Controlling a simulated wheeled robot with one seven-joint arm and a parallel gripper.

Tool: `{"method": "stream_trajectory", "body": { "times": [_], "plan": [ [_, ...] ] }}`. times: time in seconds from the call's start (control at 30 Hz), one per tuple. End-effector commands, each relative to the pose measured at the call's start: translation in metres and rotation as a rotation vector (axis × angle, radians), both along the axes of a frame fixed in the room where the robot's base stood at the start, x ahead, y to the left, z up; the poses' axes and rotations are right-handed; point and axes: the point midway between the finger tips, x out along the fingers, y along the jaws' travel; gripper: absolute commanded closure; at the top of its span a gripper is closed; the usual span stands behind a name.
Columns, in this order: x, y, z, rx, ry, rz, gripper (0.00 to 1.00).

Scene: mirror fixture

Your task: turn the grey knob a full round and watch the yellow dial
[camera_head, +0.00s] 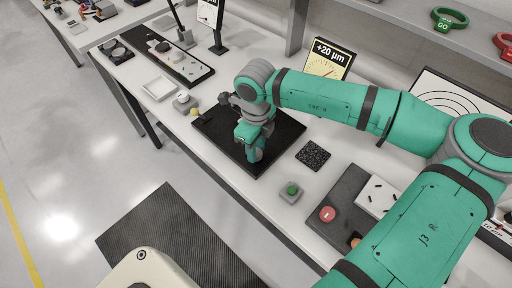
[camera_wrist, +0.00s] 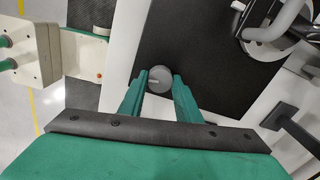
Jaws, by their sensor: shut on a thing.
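The grey knob (camera_wrist: 159,79) is a small round cylinder with a pale line on its face, in the middle of the wrist view. My gripper (camera_wrist: 160,84) is shut on it, one green finger on each side. In the head view my gripper (camera_head: 254,158) points down over the black plate (camera_head: 215,121), and I cannot make out the knob there. The yellow dial (camera_head: 327,62) stands upright at the back of the bench, with a needle and a "+20 µm" reading. My arm passes just in front of its lower edge.
A grey metal part with a curved bar (camera_wrist: 268,22) stands on the black plate near my gripper. A green button (camera_head: 291,189), a red button (camera_head: 327,214) and a dark speckled square (camera_head: 313,155) lie to the right.

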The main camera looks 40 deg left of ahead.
Motion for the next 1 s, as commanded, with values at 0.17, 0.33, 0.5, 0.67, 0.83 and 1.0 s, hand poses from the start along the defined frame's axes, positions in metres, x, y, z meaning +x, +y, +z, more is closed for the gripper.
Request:
{"method": "stream_trajectory", "body": {
  "times": [0.17, 0.33, 0.5, 0.67, 0.83, 1.0],
  "plan": [
    [0.001, 0.0011, 0.0008, 0.002, -0.003, 0.017, 0.92],
    [0.002, 0.0004, 0.0008, 0.003, -0.004, 0.016, 0.92],
    [0.0027, -0.0009, 0.0009, 0.004, -0.003, 0.012, 0.92],
    [0.0027, -0.0018, 0.0007, 0.003, -0.003, 0.011, 0.51],
    [0.0013, -0.0004, 0.0004, 0.002, -0.002, 0.015, 0.51],
    [0.0007, 0.0009, 0.0081, 0.002, -0.002, 0.017, 0.51]
  ]
}}
